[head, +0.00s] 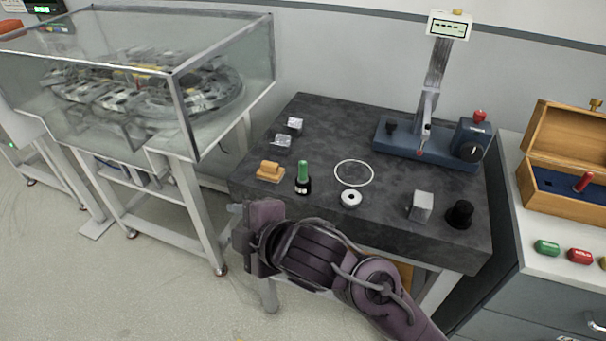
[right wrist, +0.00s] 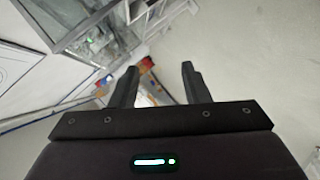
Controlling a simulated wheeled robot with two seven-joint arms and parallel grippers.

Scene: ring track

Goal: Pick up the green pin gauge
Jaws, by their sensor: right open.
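The green pin gauge (head: 303,171) stands upright in a small black holder (head: 303,187) near the front left of the dark stone table. My right gripper (head: 236,222) is in front of the table's left front edge, to the left of and nearer than the pin gauge, and apart from it. In the right wrist view its two fingers (right wrist: 158,84) are spread with nothing between them. The pin gauge cannot be made out in that view. My left gripper is not in view.
A glass case (head: 225,60) stands left. A wooden box (head: 565,140) is right.

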